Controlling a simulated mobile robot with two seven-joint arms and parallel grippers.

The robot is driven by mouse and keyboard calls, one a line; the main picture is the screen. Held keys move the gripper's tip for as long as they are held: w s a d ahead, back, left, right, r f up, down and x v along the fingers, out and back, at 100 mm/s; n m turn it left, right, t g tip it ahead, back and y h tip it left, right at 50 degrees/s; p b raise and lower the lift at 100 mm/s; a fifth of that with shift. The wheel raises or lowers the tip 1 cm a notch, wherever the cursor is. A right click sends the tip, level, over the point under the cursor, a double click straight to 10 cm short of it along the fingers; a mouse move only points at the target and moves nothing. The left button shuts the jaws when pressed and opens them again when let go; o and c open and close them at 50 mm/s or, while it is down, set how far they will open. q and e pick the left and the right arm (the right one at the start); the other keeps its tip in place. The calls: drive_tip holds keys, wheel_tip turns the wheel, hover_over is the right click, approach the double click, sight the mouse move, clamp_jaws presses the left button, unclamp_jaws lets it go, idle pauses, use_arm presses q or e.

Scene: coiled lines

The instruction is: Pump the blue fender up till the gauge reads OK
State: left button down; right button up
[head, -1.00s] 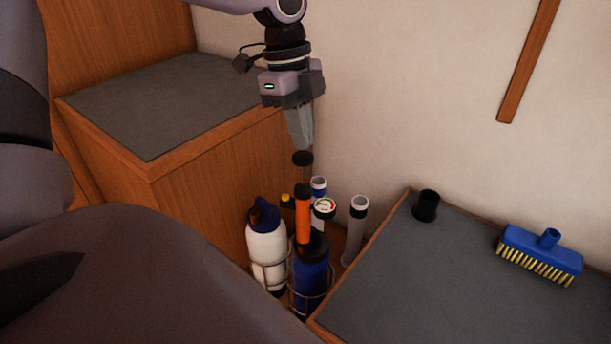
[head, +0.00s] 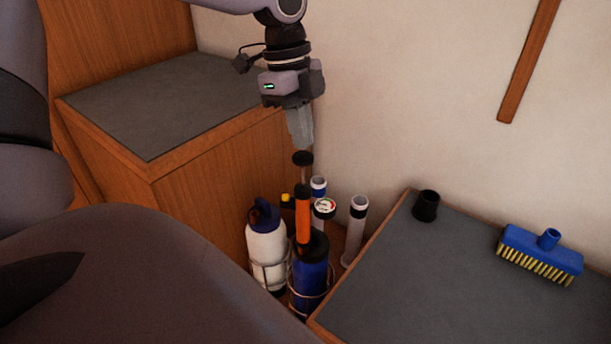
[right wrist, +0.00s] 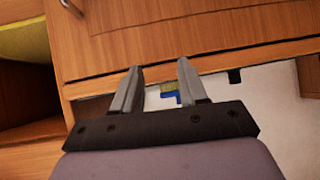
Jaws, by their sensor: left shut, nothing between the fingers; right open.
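The blue fender (head: 311,280) stands upright in a wire holder in the gap between the two grey-topped surfaces. An orange pump (head: 303,215) stands over it, with its black handle (head: 303,158) raised on a thin rod. A round gauge (head: 325,207) with a white face sits just right of the pump; its needle is too small to read. My left gripper (head: 301,147) is shut and empty, pointing down right above the pump handle; whether they touch is unclear. My right gripper (right wrist: 158,82) is open and empty in the right wrist view, away from the pump.
A white fender (head: 267,250) with a blue top stands left of the blue one. Grey tubes (head: 356,230) stand behind. The right surface (head: 430,290) holds a black cup (head: 426,206) and a blue brush (head: 541,252). The left grey top (head: 160,100) is bare.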

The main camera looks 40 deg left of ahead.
sight(300, 154)
idle(0.5)
use_arm(q)
drive_tip(key=shift+f+b, duration=2.85)
drive_tip(key=shift+f, duration=0.4)
drive_tip(key=shift+r+p, duration=2.15)
drive_tip(key=shift+r, duration=1.05)
